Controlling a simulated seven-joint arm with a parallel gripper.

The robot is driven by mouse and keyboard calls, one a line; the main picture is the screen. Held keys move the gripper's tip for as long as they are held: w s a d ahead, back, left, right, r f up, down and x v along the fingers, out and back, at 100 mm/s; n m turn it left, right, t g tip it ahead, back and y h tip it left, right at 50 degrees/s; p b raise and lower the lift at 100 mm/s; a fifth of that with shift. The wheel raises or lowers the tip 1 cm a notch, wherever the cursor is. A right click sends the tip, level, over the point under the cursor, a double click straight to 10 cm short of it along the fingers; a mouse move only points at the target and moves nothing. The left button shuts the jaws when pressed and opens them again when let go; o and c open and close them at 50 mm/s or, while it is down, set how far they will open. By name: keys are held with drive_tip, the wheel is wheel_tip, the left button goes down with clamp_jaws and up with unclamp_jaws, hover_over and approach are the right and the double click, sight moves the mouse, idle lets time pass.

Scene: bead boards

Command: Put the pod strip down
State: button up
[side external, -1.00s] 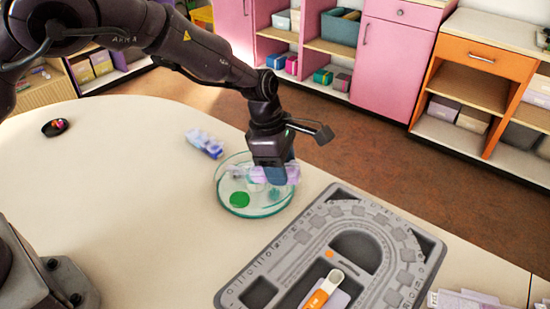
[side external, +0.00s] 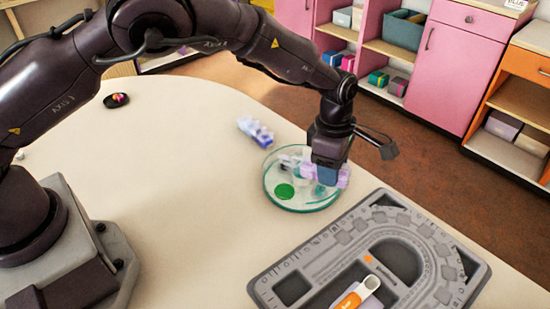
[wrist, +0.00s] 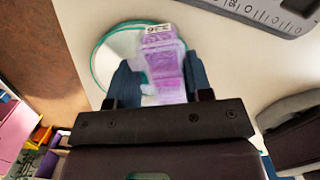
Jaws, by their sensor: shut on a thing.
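My gripper (side external: 327,174) points down over a round clear dish with a teal rim (side external: 300,208). It is shut on a purple, see-through pod strip (side external: 343,178), which sticks out on both sides of the fingers. In the wrist view the strip (wrist: 163,50) lies between the two blue-grey fingers (wrist: 163,80), with a small printed label at its far end. The dish rim (wrist: 97,50) shows behind it. I cannot tell whether the strip touches the dish. A green disc (side external: 284,191) lies in the dish.
Another pod strip (side external: 256,132) lies on the table behind the dish. A grey bead board (side external: 325,255) with an orange-handled tool (side external: 357,294) is at front right. A small dark dish (side external: 117,100) stands far left. The table left of the dish is clear.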

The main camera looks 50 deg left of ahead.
drive_tip(key=s+a+r+n, duration=0.1)
drive_tip(key=s+a+r, duration=0.15)
drive_tip(key=a, duration=0.55)
drive_tip(key=s+a+r+n, duration=0.1)
drive_tip(key=a+r, duration=0.3)
drive_tip(key=a, duration=0.3)
drive_tip(key=s+a+f+m, duration=0.1)
drive_tip(key=s+a+m, duration=0.25)
drive_tip(key=s, duration=0.45)
drive_tip(key=s+a+f+m, duration=0.25)
drive_tip(key=s+a, duration=0.25)
drive_tip(key=s, duration=0.3)
drive_tip(key=y, duration=0.1)
hover_over(236, 159)
drive_tip(key=shift+m, duration=0.3)
drive_tip(key=f, duration=0.8)
drive_tip(key=shift+s+f, duration=0.15)
drive_tip(key=shift+s, duration=0.25)
drive_tip(key=shift+w+f, duration=0.35)
drive_tip(key=shift+f, duration=0.75)
drive_tip(key=shift+w+f, duration=0.1)
drive_tip(key=shift+f, duration=0.8)
drive_tip(key=shift+f, duration=0.1)
